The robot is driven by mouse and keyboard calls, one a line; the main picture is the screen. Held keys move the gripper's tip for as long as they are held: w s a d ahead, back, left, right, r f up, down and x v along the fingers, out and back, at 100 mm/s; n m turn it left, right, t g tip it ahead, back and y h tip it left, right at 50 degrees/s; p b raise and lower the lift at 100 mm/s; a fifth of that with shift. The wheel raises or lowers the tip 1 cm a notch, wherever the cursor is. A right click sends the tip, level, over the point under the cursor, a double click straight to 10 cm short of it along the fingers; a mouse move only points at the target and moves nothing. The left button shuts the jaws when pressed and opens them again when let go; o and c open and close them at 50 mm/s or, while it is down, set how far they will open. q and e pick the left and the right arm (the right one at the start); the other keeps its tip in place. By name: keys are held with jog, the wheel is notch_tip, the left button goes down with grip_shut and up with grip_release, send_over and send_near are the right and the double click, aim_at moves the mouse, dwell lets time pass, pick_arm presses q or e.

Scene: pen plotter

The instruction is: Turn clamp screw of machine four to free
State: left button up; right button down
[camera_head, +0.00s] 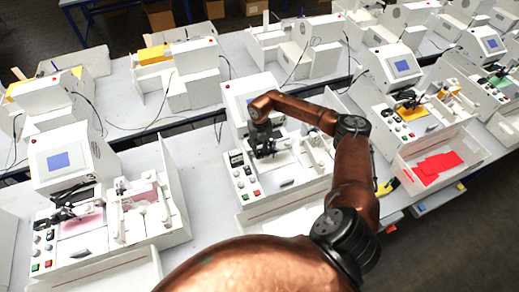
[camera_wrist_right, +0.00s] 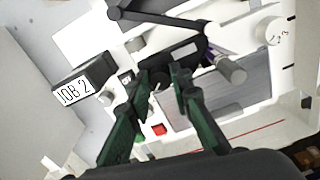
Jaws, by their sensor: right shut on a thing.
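My right gripper (camera_head: 264,146) reaches down over the plotter (camera_head: 240,100) in the middle of the front table. In the right wrist view the two dark green fingers (camera_wrist_right: 162,82) close on a small thing at the black pen holder (camera_wrist_right: 184,54). I take it to be the clamp screw, but the fingertips mostly hide it, and its turn position cannot be read. My left gripper is not in view.
A "JOB 2" sign block (camera_wrist_right: 83,82) stands left of the fingers. A red button (camera_wrist_right: 158,129) lies close below them. Another plotter (camera_head: 65,160) stands at the left, and one with a red-sheet tray (camera_head: 478,158) at the right. White side walls border the machine.

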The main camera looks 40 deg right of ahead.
jog(key=shift+f+n+b, duration=0.15)
jog(key=shift+n+b, duration=0.45)
jog(key=shift+b, duration=0.1)
jog(key=n+b, duration=0.8)
jog(key=n, duration=0.1)
jog(key=shift+n, duration=0.3)
jog(key=n+b, duration=0.3)
jog(key=n, duration=0.2)
jog(key=shift+d+r+n+b, duration=0.15)
jog(key=shift+n+b, duration=0.8)
jog(key=shift+n, duration=1.05)
jog(key=shift+r, duration=0.15)
jog(key=c, duration=1.9)
grip_release()
jog(key=shift+o, duration=0.8)
